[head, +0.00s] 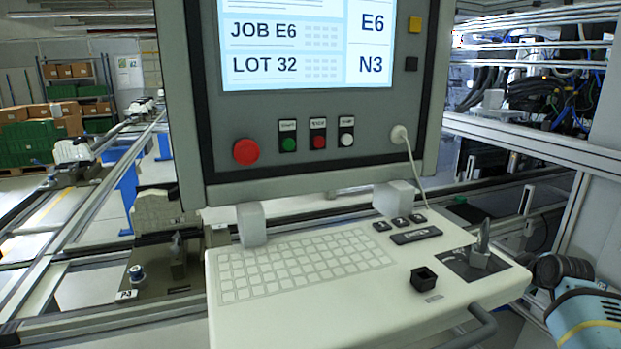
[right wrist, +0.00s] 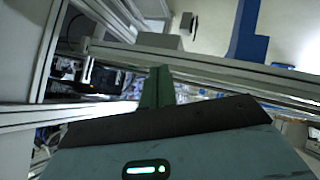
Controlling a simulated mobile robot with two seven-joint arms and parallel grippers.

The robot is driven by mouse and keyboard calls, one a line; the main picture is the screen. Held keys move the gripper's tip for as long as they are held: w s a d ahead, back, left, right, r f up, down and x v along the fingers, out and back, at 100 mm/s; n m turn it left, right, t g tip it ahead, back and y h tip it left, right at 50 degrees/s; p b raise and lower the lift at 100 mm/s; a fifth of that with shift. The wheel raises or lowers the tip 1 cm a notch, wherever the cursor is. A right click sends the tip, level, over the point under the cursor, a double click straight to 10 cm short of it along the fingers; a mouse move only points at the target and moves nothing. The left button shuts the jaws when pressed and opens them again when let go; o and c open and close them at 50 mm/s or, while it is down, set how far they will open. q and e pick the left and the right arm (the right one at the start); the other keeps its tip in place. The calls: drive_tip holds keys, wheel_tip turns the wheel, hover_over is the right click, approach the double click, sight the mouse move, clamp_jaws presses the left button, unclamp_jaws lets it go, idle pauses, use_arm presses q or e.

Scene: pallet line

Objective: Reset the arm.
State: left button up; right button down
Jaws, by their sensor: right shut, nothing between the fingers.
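My right arm (head: 580,310) shows at the lower right edge in the head view, beside the right end of the console shelf. Its gripper is not clear there. In the right wrist view my right gripper (right wrist: 157,84) has its two dark green fingers together, with nothing between them. A green light glows on the gripper's body. The fingers point toward metal rails and frames and appear apart from them. My left arm and left gripper are in neither view.
An operator panel (head: 300,180) with a lit screen (head: 290,50) and a red button (head: 246,152) stands in front. Its pale keyboard shelf (head: 340,315) juts toward me, carrying a black square socket (head: 423,279) and a metal lever (head: 482,243). Rails (head: 90,195) run at left.

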drive_tip(key=w+d+r+m+t+h, duration=0.2)
drive_tip(key=d+r+m+t+h, duration=0.3)
drive_tip(key=r, duration=0.5)
drive_tip(key=s+a+f+n+g+y, duration=0.1)
drive_tip(key=s+a+f+y, duration=0.1)
drive_tip(key=s+a+f, duration=0.65)
drive_tip(key=s+a+f+n+y, duration=0.1)
drive_tip(key=s+a+f+y, duration=0.15)
drive_tip(key=a+f, duration=0.65)
drive_tip(key=s+a+f+n+g+y, duration=0.15)
drive_tip(key=s+a+f, duration=0.4)
drive_tip(key=f, duration=0.75)
drive_tip(key=s+a+f+g, duration=0.1)
drive_tip(key=s+a, duration=0.3)
drive_tip(key=s, duration=0.6)
drive_tip(key=s+a+f+g+y, duration=0.1)
drive_tip(key=s+a+f, duration=0.2)
drive_tip(key=s, duration=0.7)
drive_tip(key=s+a+f+g+y, duration=0.1)
drive_tip(key=s+a+f, duration=0.2)
drive_tip(key=s+a, duration=0.4)
drive_tip(key=s, duration=0.4)
drive_tip(key=shift+m, duration=0.35)
drive_tip(key=shift+f, duration=0.1)
